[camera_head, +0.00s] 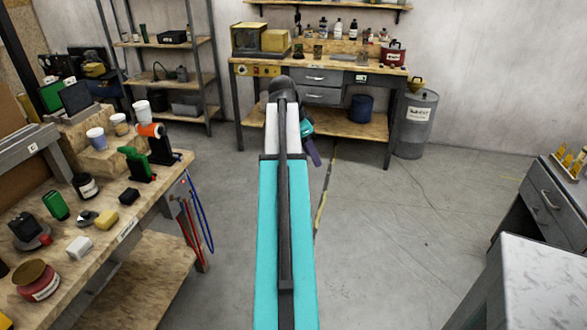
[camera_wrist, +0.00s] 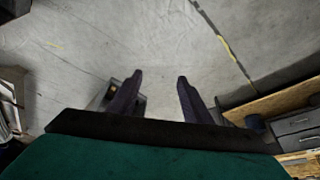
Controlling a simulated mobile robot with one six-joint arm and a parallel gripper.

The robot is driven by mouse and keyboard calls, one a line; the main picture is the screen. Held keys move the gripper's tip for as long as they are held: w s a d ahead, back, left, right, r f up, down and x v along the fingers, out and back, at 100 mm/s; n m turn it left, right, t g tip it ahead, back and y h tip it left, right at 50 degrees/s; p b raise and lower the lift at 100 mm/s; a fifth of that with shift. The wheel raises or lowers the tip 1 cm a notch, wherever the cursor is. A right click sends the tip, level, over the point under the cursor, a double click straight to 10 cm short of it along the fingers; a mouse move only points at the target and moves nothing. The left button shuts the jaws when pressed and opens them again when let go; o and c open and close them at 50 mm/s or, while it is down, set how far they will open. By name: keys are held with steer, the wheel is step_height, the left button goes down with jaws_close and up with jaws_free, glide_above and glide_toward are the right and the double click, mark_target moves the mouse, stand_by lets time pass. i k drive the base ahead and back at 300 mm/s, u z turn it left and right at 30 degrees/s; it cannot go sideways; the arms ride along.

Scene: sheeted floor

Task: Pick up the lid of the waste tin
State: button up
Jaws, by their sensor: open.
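A red tin (camera_head: 38,283) with a brownish lid (camera_head: 33,271) on top stands at the near left end of the left bench; its label is too small to read. Another red tin (camera_head: 393,55), with a dark top and a pale label, stands on the back bench. I cannot tell from the labels which is the waste tin. My gripper (camera_wrist: 160,78) is open and empty over bare floor in the wrist view, its two dark fingers apart. In the head view it (camera_head: 315,157) is partly hidden behind my arm, in front of the back bench and away from both tins.
The left bench (camera_head: 125,235) carries cups, a green tool and small blocks. Shelves stand at back left. A grey drum (camera_head: 415,125) with a yellow funnel stands right of the back bench (camera_head: 330,75). A pale-topped cabinet (camera_head: 545,285) is near right. The middle floor is clear.

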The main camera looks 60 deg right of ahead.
mark_target(87, 218)
steer(key=z, duration=0.8)
steer(key=i, duration=0.8)
steer(key=u, duration=5)
steer(key=i, duration=0.1)
steer(key=z, duration=2.5)
